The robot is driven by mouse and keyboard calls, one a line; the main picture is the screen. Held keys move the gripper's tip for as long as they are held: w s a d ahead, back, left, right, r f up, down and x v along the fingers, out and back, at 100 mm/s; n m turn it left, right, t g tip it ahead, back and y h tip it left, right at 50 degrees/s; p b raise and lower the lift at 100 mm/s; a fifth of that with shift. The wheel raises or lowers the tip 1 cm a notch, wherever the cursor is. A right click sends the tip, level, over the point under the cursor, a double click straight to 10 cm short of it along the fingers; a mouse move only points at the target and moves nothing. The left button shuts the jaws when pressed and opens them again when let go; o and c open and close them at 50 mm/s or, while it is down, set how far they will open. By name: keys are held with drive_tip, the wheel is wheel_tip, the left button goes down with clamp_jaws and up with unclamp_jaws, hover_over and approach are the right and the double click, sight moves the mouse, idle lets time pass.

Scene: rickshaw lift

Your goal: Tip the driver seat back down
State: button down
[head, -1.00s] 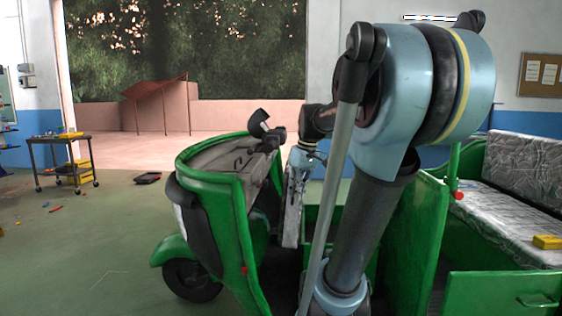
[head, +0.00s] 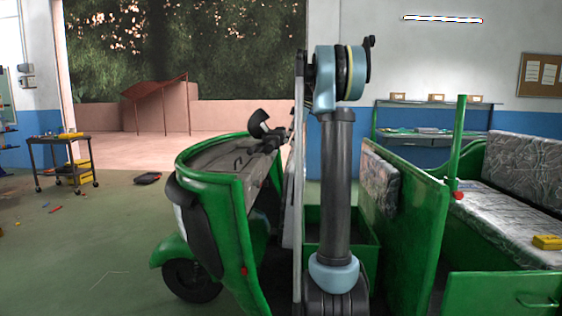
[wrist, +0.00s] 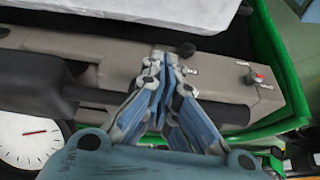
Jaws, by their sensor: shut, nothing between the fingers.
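The driver seat shows in the head view as a pale, narrow, upright panel (head: 289,213) behind the handlebar, mostly hidden by my arm. A pale patterned cushion edge (wrist: 125,12), seemingly the same seat, crosses the top of the wrist view. A green box-like seat base (head: 368,250) stands partly hidden behind my arm. My gripper (wrist: 161,62) is shut and empty in the wrist view, over the grey dashboard and apparently just short of the cushion edge; I cannot tell whether it touches anything.
The handlebar (head: 262,140) and grey dashboard (wrist: 225,80) with a round gauge (wrist: 30,140) are close to my gripper. A green partition (head: 420,230) with a patterned backrest (head: 380,182) stands behind the driver's space. A passenger bench (head: 505,225) is at right. Floor at left is mostly clear.

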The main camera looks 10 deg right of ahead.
drive_tip(key=w+x, duration=0.2)
drive_tip(key=x, duration=0.7)
drive_tip(key=shift+w+f+n, duration=0.15)
drive_tip(key=shift+f+n, duration=0.1)
drive_tip(key=shift+n, duration=0.15)
